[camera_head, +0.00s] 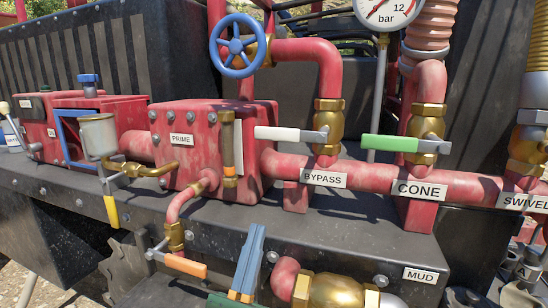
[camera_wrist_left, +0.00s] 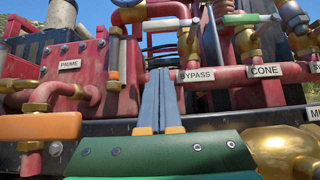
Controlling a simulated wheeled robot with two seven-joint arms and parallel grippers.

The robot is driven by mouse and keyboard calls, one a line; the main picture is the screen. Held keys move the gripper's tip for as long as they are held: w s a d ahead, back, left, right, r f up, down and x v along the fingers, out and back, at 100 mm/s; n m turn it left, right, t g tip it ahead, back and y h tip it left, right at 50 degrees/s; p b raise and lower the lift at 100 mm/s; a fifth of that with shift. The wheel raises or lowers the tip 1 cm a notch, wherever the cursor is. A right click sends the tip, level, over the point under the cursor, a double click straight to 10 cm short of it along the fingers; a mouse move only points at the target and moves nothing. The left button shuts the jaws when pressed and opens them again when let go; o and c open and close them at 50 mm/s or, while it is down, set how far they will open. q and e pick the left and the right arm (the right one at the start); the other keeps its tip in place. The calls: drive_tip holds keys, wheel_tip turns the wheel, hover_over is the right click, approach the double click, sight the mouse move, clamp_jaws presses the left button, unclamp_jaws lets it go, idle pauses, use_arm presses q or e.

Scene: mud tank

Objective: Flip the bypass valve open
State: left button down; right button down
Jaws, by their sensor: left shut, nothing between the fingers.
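The bypass valve is a brass body (camera_head: 328,118) on a vertical red pipe above the BYPASS label (camera_head: 324,178). Its white lever handle (camera_head: 283,133) points left, about level, across the line of the pipe. The white handle also shows near the top of the left wrist view (camera_wrist_left: 170,24). My left gripper (camera_head: 257,228) has blue fingers with orange bases. The fingers are closed together, empty and pointing up, below and in front of the handle, apart from it. In the left wrist view the fingertips (camera_wrist_left: 162,71) are left of the BYPASS label. My right gripper is out of view.
A green-handled CONE valve (camera_head: 390,143) stands right of the bypass valve. The red PRIME box (camera_head: 215,140), a blue handwheel (camera_head: 239,46) and an orange-handled valve (camera_head: 186,265) are left. A brass MUD fitting (camera_head: 338,290) is low right.

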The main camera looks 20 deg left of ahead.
sight(290, 135)
use_arm(q)
drive_tip(key=s+r+p+x, duration=0.2)
drive_tip(key=p+x, duration=0.6)
drive_tip(key=x, duration=0.4)
drive_tip(key=shift+w+r, duration=0.2)
drive_tip(key=shift+r, duration=0.05)
drive_tip(key=shift+r+m, duration=0.1)
drive_tip(key=shift+m, duration=0.2)
